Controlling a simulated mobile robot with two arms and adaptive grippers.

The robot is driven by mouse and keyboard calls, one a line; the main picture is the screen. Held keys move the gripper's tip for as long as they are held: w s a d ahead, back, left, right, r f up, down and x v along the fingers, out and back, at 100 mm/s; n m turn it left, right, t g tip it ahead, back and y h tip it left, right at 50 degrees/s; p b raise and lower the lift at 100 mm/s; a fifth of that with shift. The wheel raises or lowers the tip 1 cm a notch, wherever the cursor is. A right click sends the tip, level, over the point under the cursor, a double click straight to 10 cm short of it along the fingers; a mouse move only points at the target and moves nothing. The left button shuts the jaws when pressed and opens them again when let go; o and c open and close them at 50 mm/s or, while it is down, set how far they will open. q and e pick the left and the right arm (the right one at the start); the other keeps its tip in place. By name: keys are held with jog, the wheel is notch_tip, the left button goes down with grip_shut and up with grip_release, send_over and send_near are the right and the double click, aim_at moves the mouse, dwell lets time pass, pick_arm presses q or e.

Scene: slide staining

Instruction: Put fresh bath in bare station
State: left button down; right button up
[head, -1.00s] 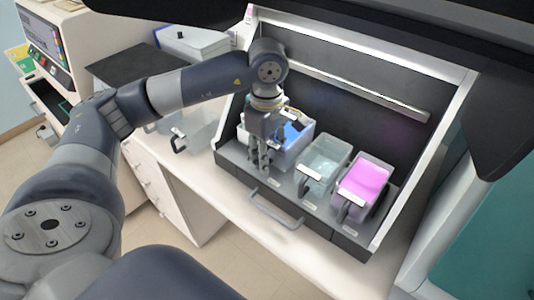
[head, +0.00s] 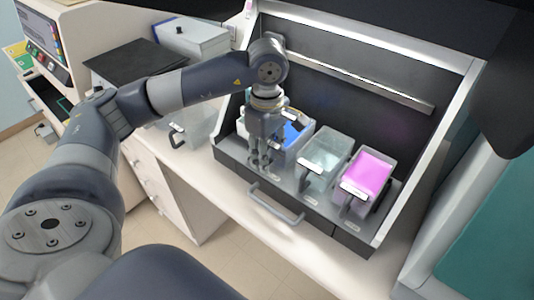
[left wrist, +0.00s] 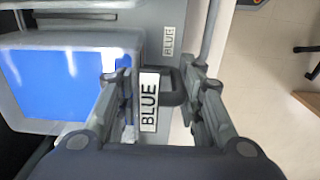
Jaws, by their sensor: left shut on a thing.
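A matching "BLUE" label (left wrist: 168,40) is on the tray front. The gripper and wrist hide part of the bath. My right gripper is not in view.
A pale clear bath (head: 326,160) and a pink bath (head: 368,178) stand to the right in the tray. Another clear container (head: 197,128) with a dark handle is on the bench at left. A bar handle (head: 275,205) projects in front; the hood's side wall (head: 425,150) bounds the right.

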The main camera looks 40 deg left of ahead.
pick_arm(q)
jog(key=shift+r, duration=0.1)
jog(key=c, duration=1)
grip_release()
jog(key=shift+s, duration=0.1)
notch_tip(320, 180, up, 12)
